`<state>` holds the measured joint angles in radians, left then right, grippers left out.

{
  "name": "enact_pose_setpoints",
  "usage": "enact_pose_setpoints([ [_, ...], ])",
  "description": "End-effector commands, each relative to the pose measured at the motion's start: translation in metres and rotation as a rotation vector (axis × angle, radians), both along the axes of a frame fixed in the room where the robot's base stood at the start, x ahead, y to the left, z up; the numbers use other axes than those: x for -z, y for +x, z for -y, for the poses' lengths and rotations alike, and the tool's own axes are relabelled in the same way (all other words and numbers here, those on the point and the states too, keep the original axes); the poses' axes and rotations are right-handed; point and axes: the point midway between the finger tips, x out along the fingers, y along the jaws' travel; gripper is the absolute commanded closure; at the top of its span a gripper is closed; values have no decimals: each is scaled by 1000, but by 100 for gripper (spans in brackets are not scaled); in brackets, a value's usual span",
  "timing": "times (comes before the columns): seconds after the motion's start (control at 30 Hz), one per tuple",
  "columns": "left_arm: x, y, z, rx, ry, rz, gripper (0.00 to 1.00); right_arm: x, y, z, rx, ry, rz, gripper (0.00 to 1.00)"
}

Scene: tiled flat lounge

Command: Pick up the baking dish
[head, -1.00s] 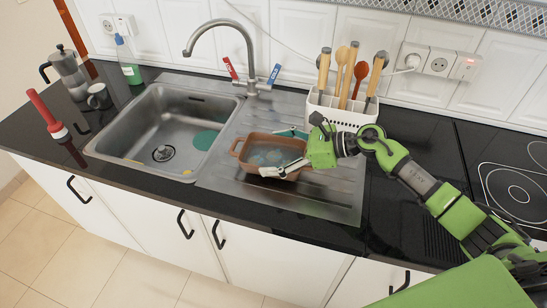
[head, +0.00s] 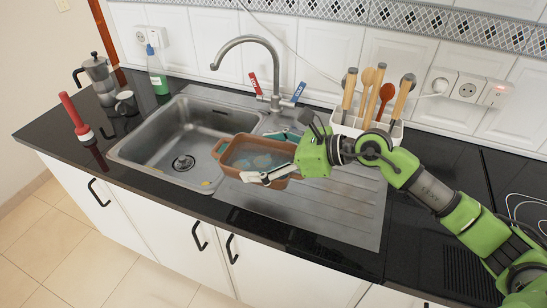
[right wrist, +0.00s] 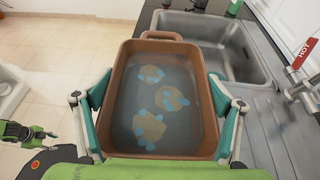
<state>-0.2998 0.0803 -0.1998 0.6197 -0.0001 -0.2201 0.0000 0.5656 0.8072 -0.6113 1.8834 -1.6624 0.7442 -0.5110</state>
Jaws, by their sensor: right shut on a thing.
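The baking dish (head: 228,166) is reddish-brown and rectangular with end handles. Its grey-blue inside carries brown and light blue patches. In the head view it hangs over the drainboard and the sink's right edge, and appears raised clear of the steel. My right gripper (head: 268,157) is shut on it from its right end, with one finger along each long side. The right wrist view shows the dish (right wrist: 160,57) roughly level between the fingers of my right gripper (right wrist: 160,88). My left gripper does not show in the head view.
The sink basin (head: 150,139) is left of the dish, with a faucet (head: 275,75) behind. A white utensil holder (head: 365,130) stands behind my right gripper. A red-handled plunger (head: 76,115), mug (head: 125,103), moka pot (head: 98,75) and soap bottle (head: 157,75) are at left.

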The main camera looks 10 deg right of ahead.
Motion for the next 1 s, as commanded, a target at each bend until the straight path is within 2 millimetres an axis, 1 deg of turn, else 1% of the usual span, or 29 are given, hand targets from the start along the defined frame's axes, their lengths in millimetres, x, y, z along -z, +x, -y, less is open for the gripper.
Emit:
enact_pose_setpoints([
  [0.03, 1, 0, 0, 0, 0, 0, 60, -6, 0, -6, -2, 5, 9, 57],
  [0.4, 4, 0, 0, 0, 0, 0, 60, -19, -6, -36, -2, 5, 6, 57],
  [0.7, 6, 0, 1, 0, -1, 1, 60, -24, -8, -47, 0, 5, 7, 57],
  [1.0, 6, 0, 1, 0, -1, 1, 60, -26, -11, -49, -2, 5, 6, 57],
])
